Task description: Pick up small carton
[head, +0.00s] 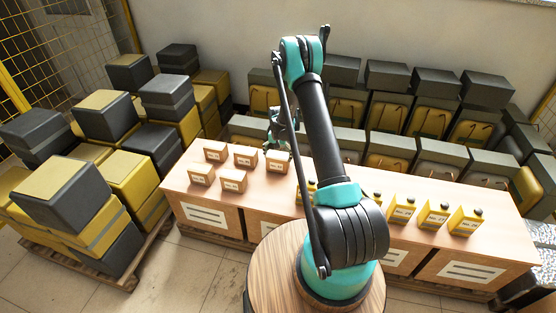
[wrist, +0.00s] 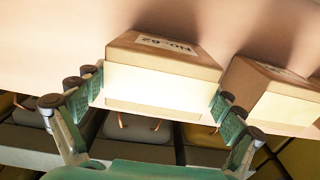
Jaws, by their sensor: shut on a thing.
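A small brown carton (head: 277,162) with a white label stands at the back right of a group of small cartons on the long wooden bench (head: 350,236). My gripper (head: 279,143) comes down over it from behind. In the wrist view, the carton (wrist: 160,79) sits between the two green finger pads of my gripper (wrist: 160,103), one at each side, and the jaws are shut on it. Its label faces away and reads upside down. I cannot tell whether the carton is clear of the bench top.
A neighbouring carton (wrist: 268,94) stands close beside the right finger. Several other cartons (head: 215,151) stand to the left on the bench. Yellow canisters with black caps (head: 434,214) stand to the right. Stacked crates (head: 95,205) fill the left and back.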

